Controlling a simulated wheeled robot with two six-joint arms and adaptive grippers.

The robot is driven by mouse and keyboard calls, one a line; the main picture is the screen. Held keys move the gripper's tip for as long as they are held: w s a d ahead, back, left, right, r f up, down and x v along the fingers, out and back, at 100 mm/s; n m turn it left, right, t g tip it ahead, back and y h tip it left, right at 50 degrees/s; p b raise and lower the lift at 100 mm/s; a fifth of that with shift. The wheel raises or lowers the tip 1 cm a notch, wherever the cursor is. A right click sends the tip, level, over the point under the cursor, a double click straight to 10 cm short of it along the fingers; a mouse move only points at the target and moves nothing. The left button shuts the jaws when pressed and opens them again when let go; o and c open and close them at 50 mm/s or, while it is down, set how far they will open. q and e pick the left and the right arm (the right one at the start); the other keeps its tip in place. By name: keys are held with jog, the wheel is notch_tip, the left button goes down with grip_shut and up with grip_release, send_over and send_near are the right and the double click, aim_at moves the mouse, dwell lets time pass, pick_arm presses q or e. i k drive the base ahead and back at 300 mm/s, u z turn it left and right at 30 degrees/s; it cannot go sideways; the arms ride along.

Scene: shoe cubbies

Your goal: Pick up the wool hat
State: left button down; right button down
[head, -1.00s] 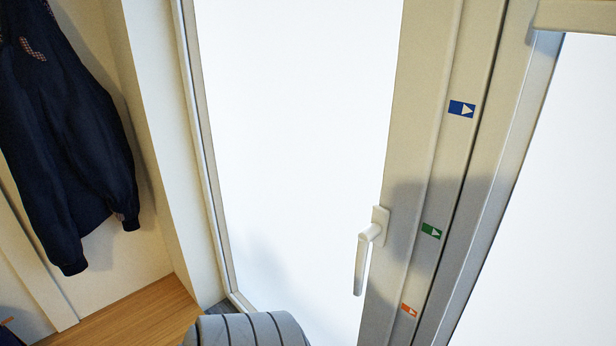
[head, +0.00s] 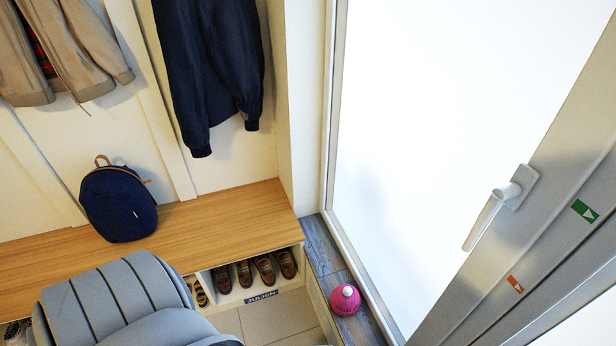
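The wool hat (head: 345,302) is pink with a pale pompom on top. It sits on the dark grey-brown wooden sill below the glass, at the lower middle right of the head view. Neither of my grippers shows in the head view, and nothing is seen touching the hat.
A grey ribbed chair-like shape (head: 115,300) fills the lower left. A wooden bench (head: 235,205) holds a navy backpack (head: 120,205), with shoes (head: 265,270) in cubbies below. Jackets hang above. A glass door with a white handle (head: 500,205) is at right. Some tiled floor is clear.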

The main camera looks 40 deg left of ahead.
aim_at(345, 300)
jog(key=z, duration=1.65)
jog(key=k, duration=0.8)
jog(key=u, duration=0.7)
